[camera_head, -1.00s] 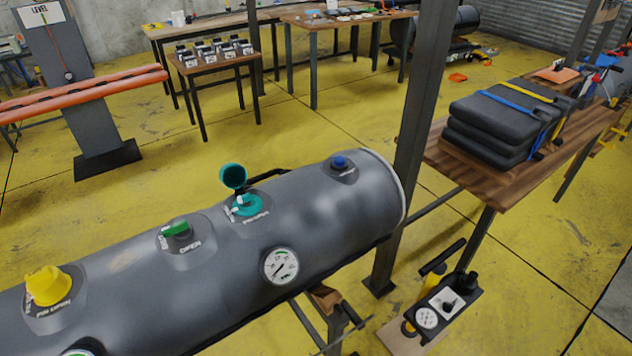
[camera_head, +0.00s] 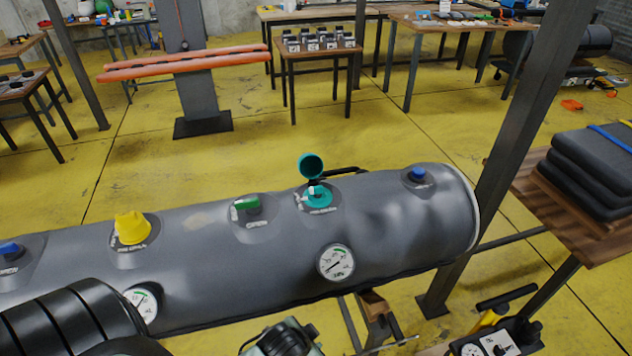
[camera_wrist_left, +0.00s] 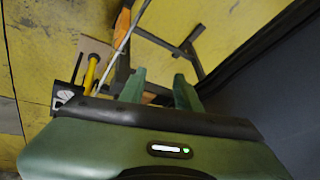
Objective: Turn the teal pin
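The teal valve (camera_head: 318,197) sits on top of the grey inflatable tube (camera_head: 385,225), with its round teal cap (camera_head: 311,165) flipped open behind it. A small pale piece shows at the valve's centre; I cannot clearly make out the pin. My left arm comes in at the lower left of the head view, and part of the hand shows at the bottom edge, in front of and below the tube. In the left wrist view my left gripper (camera_wrist_left: 160,91) has its two green fingers apart with nothing between them. The tube's dark side is to their right. My right gripper is out of view.
Along the tube are a yellow cap (camera_head: 131,228), a green lever (camera_head: 246,203), a blue valve (camera_head: 417,175) and a gauge (camera_head: 336,263). A grey post (camera_head: 497,165) stands at the tube's right end. A pump (camera_head: 497,340) is at lower right.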

